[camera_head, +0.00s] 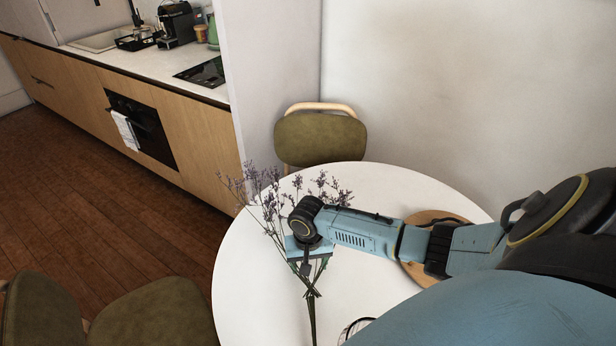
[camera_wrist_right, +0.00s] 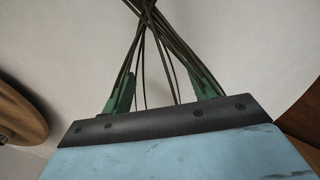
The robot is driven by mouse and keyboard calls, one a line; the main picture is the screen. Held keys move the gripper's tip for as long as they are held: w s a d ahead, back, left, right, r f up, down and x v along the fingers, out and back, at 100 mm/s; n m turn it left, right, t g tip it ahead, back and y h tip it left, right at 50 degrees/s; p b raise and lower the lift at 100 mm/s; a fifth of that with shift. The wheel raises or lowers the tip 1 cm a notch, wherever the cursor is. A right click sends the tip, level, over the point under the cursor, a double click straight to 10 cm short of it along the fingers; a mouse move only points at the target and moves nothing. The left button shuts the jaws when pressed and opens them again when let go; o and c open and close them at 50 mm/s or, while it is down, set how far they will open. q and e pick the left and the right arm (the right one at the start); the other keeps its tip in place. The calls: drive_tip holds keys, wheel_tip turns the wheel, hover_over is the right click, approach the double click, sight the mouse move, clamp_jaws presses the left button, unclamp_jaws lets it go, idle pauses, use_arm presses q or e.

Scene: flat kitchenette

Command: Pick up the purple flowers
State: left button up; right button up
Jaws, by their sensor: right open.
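The purple flowers (camera_head: 272,200) lie on the round white table (camera_head: 250,290) in the head view, blossoms toward the back and stems toward the front. My right gripper (camera_head: 306,268) is over the stems, and my arm hides part of the bunch. In the right wrist view, the thin dark stems (camera_wrist_right: 150,45) cross and then spread between the two green fingers of my right gripper (camera_wrist_right: 160,90). The fingers are open and apart, with stems between them. I cannot tell whether either finger touches a stem. My left gripper is not in view.
A round wooden board (camera_head: 418,272) lies on the table to the right, partly behind my arm. A thin dark curved object (camera_head: 352,326) is near the front. Green chairs stand behind the table (camera_head: 320,140) and at front left (camera_head: 155,315).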

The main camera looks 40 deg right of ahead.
drive_tip(key=c, duration=1.2)
drive_tip(key=shift+o, duration=0.2)
